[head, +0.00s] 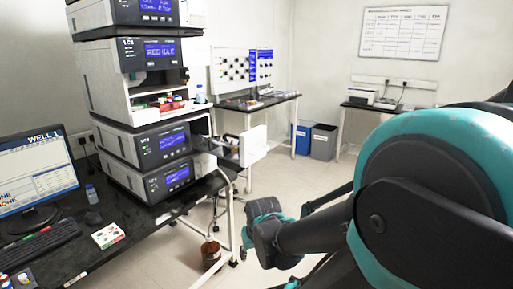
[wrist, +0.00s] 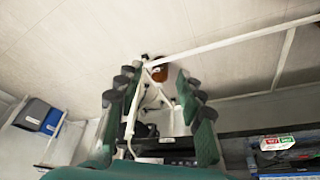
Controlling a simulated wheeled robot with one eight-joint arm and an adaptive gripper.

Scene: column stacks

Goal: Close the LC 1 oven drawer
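The LC 1 stack (head: 153,115) is a column of grey and white modules on the black bench at left in the head view. A white drawer-like part (head: 253,146) sticks out to the right of its lower modules, so it stands open; I take it for the oven drawer. In the wrist view, my gripper (wrist: 155,115) has its dark green and black fingers spread wide apart. A white part (wrist: 172,122) shows between them, perhaps the drawer; I cannot tell whether they touch. In the head view, my arm hides part of the space.
A brown bottle (head: 211,255) stands on the floor below the bench edge, with tubing running down. A monitor (head: 38,182), keyboard (head: 38,243) and small box (head: 107,236) are on the bench. A blue bin (head: 302,138) and grey bin (head: 323,142) stand behind.

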